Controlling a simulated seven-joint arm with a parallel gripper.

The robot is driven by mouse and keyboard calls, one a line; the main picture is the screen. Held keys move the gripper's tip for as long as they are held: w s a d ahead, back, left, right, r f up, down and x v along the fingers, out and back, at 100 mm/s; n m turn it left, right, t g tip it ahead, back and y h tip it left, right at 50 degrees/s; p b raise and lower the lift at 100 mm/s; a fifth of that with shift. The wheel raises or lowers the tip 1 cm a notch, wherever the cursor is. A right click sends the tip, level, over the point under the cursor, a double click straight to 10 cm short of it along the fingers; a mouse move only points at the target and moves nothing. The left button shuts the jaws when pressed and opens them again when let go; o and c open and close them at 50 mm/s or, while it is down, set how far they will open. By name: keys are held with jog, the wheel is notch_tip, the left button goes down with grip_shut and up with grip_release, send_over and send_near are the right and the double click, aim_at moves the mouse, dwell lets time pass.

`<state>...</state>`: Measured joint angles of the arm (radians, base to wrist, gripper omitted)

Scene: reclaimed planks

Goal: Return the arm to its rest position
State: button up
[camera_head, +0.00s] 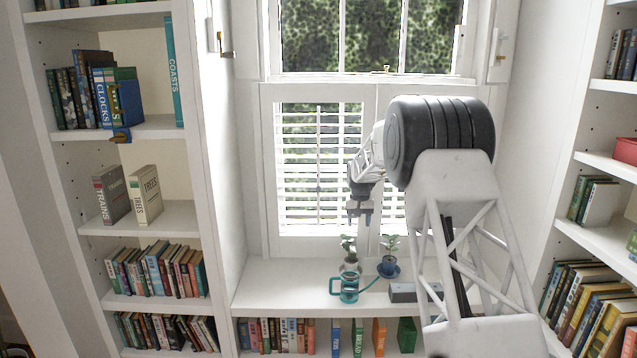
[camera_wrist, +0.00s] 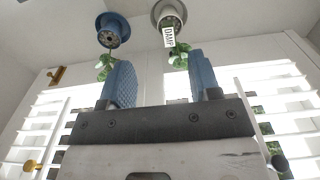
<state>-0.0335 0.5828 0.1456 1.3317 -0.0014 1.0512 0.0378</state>
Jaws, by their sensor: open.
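My gripper (camera_head: 360,214) hangs from my arm in front of the window, above the window seat and the plants. It is open and empty. In the wrist view my gripper (camera_wrist: 163,78) shows two blue fingers set apart with nothing between them. Past the fingertips, at the top of that view, are a plant in a blue pot (camera_wrist: 112,30) and a plant in a pale pot with a label reading "DAMP" (camera_wrist: 168,36). The gripper touches neither plant.
A teal watering can (camera_head: 349,288) stands on the white window seat (camera_head: 270,285), in front of the plants. A grey box (camera_head: 403,293) lies to the right. Bookshelves stand left (camera_head: 160,213) and right (camera_head: 590,157).

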jog(key=s+d+r, duration=0.1)
jog(key=s+r, duration=0.6)
jog(key=s, duration=0.5)
jog(key=s+d+r+t, duration=0.1)
jog(key=s+r, duration=0.5)
jog(key=s, duration=0.5)
jog(key=s+d+r, duration=0.1)
jog(key=s+r, duration=0.6)
jog(key=s, duration=0.5)
jog(key=s+f, duration=0.3)
jog(key=s, duration=1.6)
jog(key=s+f+t, duration=0.1)
jog(key=s+f, duration=0.2)
jog(key=s, duration=1.6)
jog(key=shift+d, duration=0.4)
